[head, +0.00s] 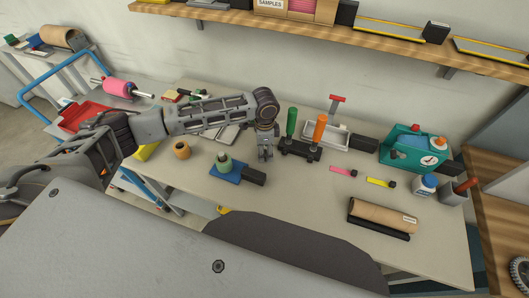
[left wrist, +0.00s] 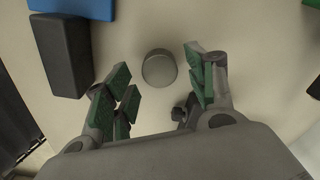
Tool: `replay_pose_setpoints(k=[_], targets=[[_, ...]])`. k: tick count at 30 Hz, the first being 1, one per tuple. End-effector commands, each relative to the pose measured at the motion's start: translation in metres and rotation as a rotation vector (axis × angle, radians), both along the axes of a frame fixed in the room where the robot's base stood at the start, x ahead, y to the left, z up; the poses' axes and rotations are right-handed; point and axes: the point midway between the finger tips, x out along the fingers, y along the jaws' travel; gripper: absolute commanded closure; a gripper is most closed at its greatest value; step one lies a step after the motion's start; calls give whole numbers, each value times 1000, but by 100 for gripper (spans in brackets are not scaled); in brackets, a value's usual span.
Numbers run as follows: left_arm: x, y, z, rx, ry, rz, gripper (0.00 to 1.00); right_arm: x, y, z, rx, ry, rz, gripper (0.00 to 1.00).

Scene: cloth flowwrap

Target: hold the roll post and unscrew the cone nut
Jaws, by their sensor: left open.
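A green rounded piece with a dark top (head: 225,162) stands on a blue base plate (head: 226,175) in the head view; it looks like the post with its nut, but the parts are too small to tell apart. A black block (head: 254,177) is at the plate's right end and also shows in the left wrist view (left wrist: 62,55). My left gripper (head: 265,153) points down just right of the plate. Its green-padded fingers (left wrist: 160,88) are open in the left wrist view. A grey round piece (left wrist: 159,67) shows between and beyond them, apart from both pads. My right gripper is out of view.
Right of my left gripper stands a black rack (head: 300,149) with green and orange handles. An orange-brown ring (head: 181,150) is left of the plate. A teal box (head: 408,150) and a brown roll (head: 383,215) lie farther right.

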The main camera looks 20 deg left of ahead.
Motion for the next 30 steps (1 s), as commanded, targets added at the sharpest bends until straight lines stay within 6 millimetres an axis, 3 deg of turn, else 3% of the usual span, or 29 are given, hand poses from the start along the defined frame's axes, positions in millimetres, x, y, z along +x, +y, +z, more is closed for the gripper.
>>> replay_pose_setpoints(k=[18,30], targets=[[1,0,87,-1,-1,1,44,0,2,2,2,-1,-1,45],[0,0,100,0,0,1,44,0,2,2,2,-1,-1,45]])
